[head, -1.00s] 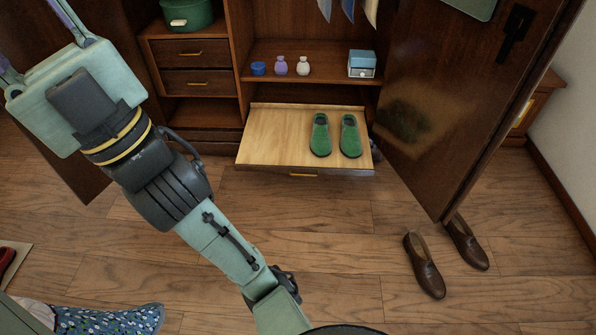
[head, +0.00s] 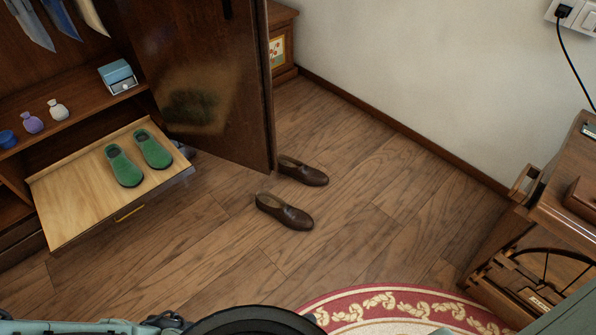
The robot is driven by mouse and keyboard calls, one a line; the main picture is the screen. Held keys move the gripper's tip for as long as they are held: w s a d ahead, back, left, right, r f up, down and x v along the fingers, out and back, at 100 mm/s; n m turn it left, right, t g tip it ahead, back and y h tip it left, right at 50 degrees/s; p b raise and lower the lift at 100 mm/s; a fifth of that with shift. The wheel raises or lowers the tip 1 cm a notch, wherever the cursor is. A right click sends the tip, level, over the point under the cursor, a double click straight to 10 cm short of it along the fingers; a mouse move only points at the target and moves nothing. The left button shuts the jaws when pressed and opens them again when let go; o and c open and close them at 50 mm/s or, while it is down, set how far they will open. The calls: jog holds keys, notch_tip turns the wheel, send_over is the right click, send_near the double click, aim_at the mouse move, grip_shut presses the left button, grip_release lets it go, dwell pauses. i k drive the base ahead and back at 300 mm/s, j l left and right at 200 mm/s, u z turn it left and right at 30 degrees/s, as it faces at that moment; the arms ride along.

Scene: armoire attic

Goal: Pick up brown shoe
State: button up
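Two brown shoes lie on the wooden floor in the head view, near the foot of the open armoire door. The nearer brown shoe (head: 286,212) lies in the open with its toe toward the lower right. The farther brown shoe (head: 303,171) lies just beside the door's lower corner, its toe also pointing right. The two shoes are apart. My gripper is not in view; only parts of my own body show along the bottom edge.
The open armoire door (head: 215,75) stands behind the shoes. A pulled-out wooden shelf (head: 80,205) at left holds two green shoes (head: 138,158). A red patterned rug (head: 395,304) lies in front. Wooden furniture (head: 560,215) stands at right. Floor around the nearer shoe is clear.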

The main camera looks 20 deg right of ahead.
aim_at(305, 174)
jog(key=z, duration=0.3)
jog(key=i+l+z, duration=0.2)
jog(key=z, duration=0.2)
jog(key=i+l+z, duration=0.1)
jog(key=z, duration=0.35)
jog(key=i+z, duration=0.5)
jog(key=i, duration=0.4)
jog(key=i+j+z, duration=0.15)
jog(key=i, duration=0.3)
